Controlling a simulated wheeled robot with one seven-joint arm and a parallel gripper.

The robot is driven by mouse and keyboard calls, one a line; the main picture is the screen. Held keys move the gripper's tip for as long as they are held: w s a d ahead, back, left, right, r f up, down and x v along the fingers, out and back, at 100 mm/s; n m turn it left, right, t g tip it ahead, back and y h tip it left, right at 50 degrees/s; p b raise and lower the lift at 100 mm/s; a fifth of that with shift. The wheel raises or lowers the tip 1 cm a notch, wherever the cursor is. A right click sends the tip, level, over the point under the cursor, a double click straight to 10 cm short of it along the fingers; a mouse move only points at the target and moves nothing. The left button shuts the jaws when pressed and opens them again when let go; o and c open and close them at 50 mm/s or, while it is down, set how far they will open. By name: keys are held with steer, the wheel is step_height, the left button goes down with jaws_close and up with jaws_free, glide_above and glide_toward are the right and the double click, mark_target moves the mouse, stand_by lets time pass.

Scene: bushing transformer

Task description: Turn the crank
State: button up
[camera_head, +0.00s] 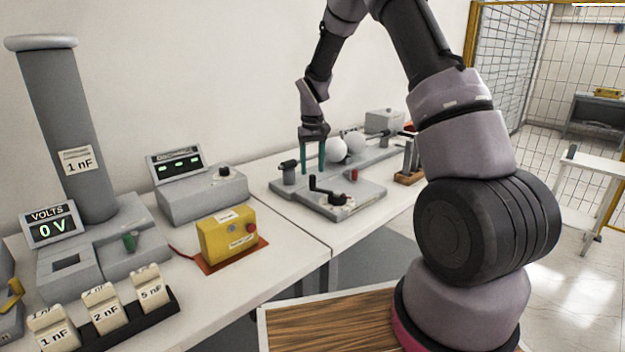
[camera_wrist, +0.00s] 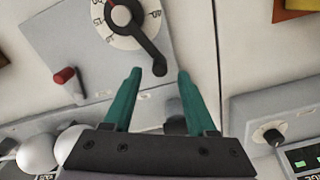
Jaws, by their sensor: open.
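The crank (camera_head: 326,191) is a black lever with an upright handle, on a white dial plate on a grey base. In the wrist view the crank (camera_wrist: 143,46) points from the numbered dial (camera_wrist: 124,20) down to the right. Its round handle end lies in the picture between the tips of my gripper (camera_wrist: 158,74). My gripper (camera_head: 313,170) has two teal fingers, which are apart with nothing held. In the head view the fingertips hang just behind and above the crank handle. I see no contact; the exact height gap is hard to tell.
Two white spheres (camera_head: 337,149) and a red knob (camera_head: 353,174) stand close to the right of my fingers. A dark post (camera_head: 289,172) stands to their left. The table front before the crank is clear.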

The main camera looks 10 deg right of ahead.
mark_target(313, 175)
steer(key=shift+f, duration=2.4)
jaws_close()
